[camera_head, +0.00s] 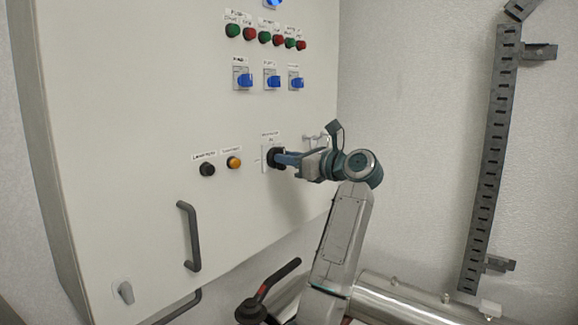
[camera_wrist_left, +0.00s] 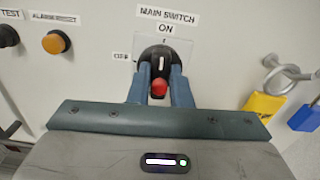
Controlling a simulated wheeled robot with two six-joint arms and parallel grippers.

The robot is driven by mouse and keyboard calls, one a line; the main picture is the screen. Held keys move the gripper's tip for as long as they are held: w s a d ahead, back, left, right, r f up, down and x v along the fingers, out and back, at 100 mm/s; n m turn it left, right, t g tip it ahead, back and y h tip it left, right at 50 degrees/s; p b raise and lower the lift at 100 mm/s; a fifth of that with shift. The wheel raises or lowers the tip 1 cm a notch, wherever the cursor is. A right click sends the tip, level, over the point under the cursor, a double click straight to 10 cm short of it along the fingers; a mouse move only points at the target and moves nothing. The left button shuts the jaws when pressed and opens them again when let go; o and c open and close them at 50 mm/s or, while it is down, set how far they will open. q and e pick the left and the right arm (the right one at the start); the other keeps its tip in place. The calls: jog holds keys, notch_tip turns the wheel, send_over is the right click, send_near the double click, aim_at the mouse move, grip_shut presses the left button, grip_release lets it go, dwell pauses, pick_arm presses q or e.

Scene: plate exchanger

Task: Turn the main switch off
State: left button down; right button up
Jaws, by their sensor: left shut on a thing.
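The main switch (camera_head: 274,157) is a black round rotary switch on the pale cabinet front (camera_head: 130,120). In the left wrist view the switch (camera_wrist_left: 160,56) sits under a label reading "MAIN SWITCH ON", with an "OFF" mark to its left. Its white mark points up, toward ON. A red part (camera_wrist_left: 158,88) of the switch shows between the fingers. My left gripper (camera_head: 284,159) is shut on the switch handle, and its blue-grey fingers (camera_wrist_left: 160,90) lie on both sides of it. The fingers hide part of the handle. My right gripper is not in view.
A black button (camera_head: 207,169) and an orange lamp (camera_head: 234,162) are left of the switch. Blue selector switches (camera_head: 272,81) are above. A grey door handle (camera_head: 190,236) is lower left. A yellow padlock (camera_wrist_left: 263,104) and a blue padlock (camera_wrist_left: 304,117) hang to the right.

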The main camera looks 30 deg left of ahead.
pick_arm(q)
jog(key=n+b, duration=0.2)
jog(key=b, duration=0.1)
jog(key=n+b, duration=0.3)
jog(key=b, duration=0.1)
jog(key=n+b, duration=0.2)
jog(key=b, duration=0.2)
jog(key=shift+s+f, duration=0.2)
jog(key=shift+f, duration=0.15)
jog(key=n+b, duration=0.2)
jog(key=n, duration=0.1)
jog(key=n+b, duration=0.1)
jog(key=n, duration=0.1)
jog(key=shift+n+b, duration=0.3)
jog(key=shift+n, duration=0.1)
jog(key=n, duration=0.2)
jog(key=shift+n+b, duration=0.4)
jog(key=shift+n, duration=0.7)
jog(key=c, duration=1.3)
grip_release()
jog(key=shift+s, duration=0.1)
